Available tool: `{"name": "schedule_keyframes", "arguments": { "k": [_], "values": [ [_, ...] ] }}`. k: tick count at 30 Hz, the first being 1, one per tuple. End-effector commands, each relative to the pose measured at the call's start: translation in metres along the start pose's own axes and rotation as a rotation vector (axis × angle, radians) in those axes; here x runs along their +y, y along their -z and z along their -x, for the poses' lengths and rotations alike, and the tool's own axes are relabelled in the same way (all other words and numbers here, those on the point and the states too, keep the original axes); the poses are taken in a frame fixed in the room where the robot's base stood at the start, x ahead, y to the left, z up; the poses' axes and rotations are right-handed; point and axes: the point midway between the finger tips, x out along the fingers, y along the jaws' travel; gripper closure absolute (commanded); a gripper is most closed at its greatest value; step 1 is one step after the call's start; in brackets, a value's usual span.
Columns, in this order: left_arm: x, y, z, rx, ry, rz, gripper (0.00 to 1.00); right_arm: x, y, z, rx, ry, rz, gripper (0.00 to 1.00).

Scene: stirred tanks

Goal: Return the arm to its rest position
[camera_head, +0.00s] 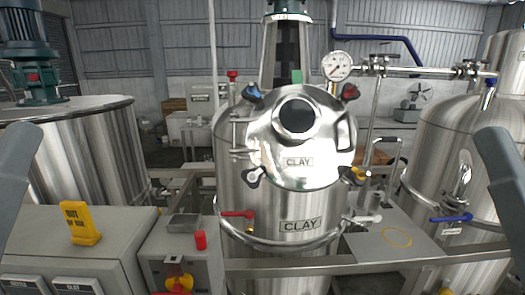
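A grey link of my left arm (18,172) shows at the left edge, and a grey link of my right arm (503,172) shows at the right edge. Neither gripper is in the picture, so whether they are open or hold anything is hidden. Both visible links are apart from the central steel tank (230,190). The tank's domed lid (325,170) is down and has a round dark port (297,116) and a CLAY label.
A yellow tag (78,222) stands on the grey cabinet (110,250) at left. A small control box (180,262) has a red cylinder (200,240) on top. Steel tanks stand left (85,155) and right (440,150). A pressure gauge (338,66), red-handled valve (238,213) and blue-handled valve (452,218) stick out.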

Motion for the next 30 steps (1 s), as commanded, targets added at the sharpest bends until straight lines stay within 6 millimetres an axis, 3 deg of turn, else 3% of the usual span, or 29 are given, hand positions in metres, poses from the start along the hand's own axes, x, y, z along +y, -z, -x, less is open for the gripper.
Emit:
{"name": "schedule_keyframes", "arguments": {
  "k": [1, 8, 15, 18, 23, 30],
  "values": [
    [0.001, 0.016, -0.022, -0.011, -0.005, -0.028, 0.57, 0.0, 0.018, -0.021, -0.003, 0.0, 0.0, 0.5],
    [0.003, 0.075, -0.089, -0.012, -0.008, -0.018, 0.57, 0.0, 0.081, -0.088, 0.001, 0.0, 0.0, 0.5],
    [0.005, 0.154, -0.177, -0.013, -0.008, -0.017, 0.57, 0.001, 0.161, -0.175, 0.001, 0.0, 0.0, 0.5],
    [0.005, 0.178, -0.204, -0.013, -0.009, -0.016, 0.57, 0.001, 0.186, -0.202, 0.001, 0.0, 0.0, 0.5],
    [0.006, 0.196, -0.224, -0.014, -0.009, -0.016, 0.57, 0.001, 0.204, -0.222, 0.0, 0.0, 0.0, 0.5],
    [0.006, 0.194, -0.222, -0.013, -0.009, -0.016, 0.57, 0.001, 0.202, -0.219, -0.001, 0.0, 0.0, 0.5]
  ]
}}
